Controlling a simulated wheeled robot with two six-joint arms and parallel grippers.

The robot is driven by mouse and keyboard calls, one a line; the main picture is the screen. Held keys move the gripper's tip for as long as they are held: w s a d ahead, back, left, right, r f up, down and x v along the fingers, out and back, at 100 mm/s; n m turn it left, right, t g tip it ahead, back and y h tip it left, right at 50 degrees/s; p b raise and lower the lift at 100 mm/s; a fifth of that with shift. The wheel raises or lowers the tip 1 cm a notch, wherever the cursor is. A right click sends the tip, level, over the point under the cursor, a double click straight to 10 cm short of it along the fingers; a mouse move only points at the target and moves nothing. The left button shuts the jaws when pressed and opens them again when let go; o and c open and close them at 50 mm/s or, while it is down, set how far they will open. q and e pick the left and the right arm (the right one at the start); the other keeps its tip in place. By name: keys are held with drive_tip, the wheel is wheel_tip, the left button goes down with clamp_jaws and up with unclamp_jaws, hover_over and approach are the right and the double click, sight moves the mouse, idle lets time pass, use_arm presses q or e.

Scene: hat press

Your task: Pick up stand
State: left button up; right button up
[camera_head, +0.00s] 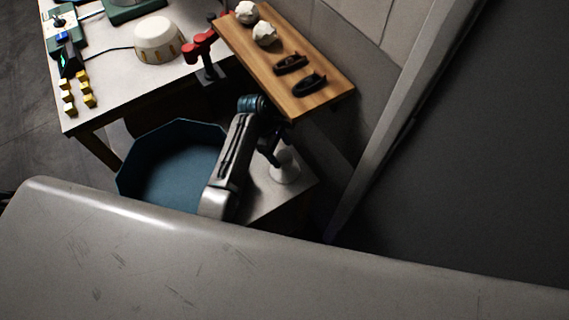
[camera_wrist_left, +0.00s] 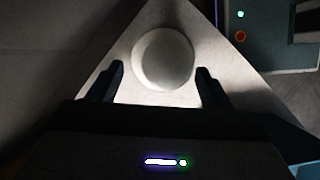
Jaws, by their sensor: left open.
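The stand (camera_head: 285,168) is a small white piece with a round base on a low pale surface in the head view. In the left wrist view, a round pale top (camera_wrist_left: 163,58), likely the same stand, lies just ahead of the fingers. My left gripper (camera_head: 272,157) reaches down right beside the stand in the head view, and my arm partly hides that spot. In the left wrist view, my left gripper (camera_wrist_left: 158,84) is open, with one dark finger on each side of the lower edge of the round top. I cannot tell whether they touch it. My right gripper is not in view.
A dark blue bin (camera_head: 150,165) stands left of my arm. A wooden shelf (camera_head: 335,85) with white crumpled pieces and dark objects hangs above. A white table (camera_head: 110,75) at the back left holds a pale bowl-like hat form (camera_head: 159,38) and yellow blocks. A wall lies right.

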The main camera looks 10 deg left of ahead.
sight(286, 161)
use_arm(q)
drive_tip(key=x, duration=0.2)
drive_tip(key=p+x, duration=0.1)
drive_tip(key=shift+s+d+f, duration=0.25)
drive_tip(key=shift+s, duration=0.15)
drive_tip(key=shift+d+f, duration=0.2)
drive_tip(key=shift+f, duration=0.4)
drive_tip(key=c, duration=1)
